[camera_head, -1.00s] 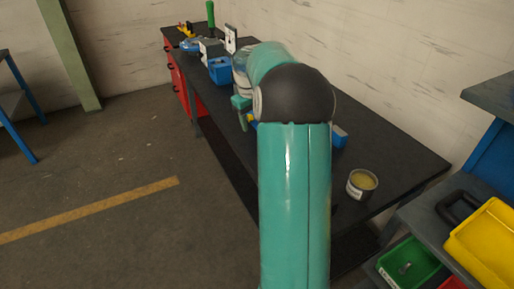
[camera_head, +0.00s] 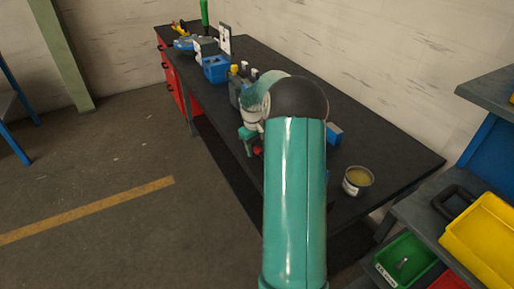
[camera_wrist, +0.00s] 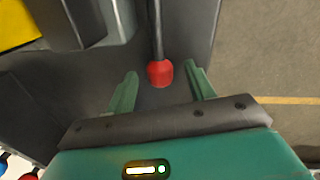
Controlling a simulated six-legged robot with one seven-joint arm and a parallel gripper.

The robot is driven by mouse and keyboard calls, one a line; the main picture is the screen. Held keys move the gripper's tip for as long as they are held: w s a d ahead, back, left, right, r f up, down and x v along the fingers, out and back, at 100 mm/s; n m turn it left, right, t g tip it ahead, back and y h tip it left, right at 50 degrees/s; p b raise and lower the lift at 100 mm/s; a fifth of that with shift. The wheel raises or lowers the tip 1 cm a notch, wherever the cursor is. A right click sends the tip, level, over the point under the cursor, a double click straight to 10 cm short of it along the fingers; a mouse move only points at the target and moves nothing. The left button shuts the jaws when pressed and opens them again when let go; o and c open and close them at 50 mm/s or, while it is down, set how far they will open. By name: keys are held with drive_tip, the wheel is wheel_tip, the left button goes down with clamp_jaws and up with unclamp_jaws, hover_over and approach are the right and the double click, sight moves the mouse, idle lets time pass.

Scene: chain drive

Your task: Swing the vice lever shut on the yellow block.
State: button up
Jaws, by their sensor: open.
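The vice lever is a dark rod (camera_wrist: 157,30) with a red knob (camera_wrist: 160,73) at its end, in the wrist view. My gripper (camera_wrist: 161,71) is open, with one finger on each side of the knob and a gap on both sides. The yellow block (camera_wrist: 15,25) shows partly at the upper left, beside a grey vice jaw (camera_wrist: 85,20). In the head view my gripper (camera_head: 249,139) is at the bench's front edge, with a bit of the red knob (camera_head: 258,150) beside it. My arm hides the vice there.
The dark bench (camera_head: 385,135) carries a blue bin (camera_head: 215,69) and small bottles behind my gripper, and an open tin (camera_head: 357,180) at the right. A cart with a yellow tray (camera_head: 482,240) and a green bin (camera_head: 405,262) stands at lower right.

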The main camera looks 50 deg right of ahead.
drive_tip(key=shift+f, duration=0.3)
clamp_jaws()
drive_tip(key=shift+r, duration=0.15)
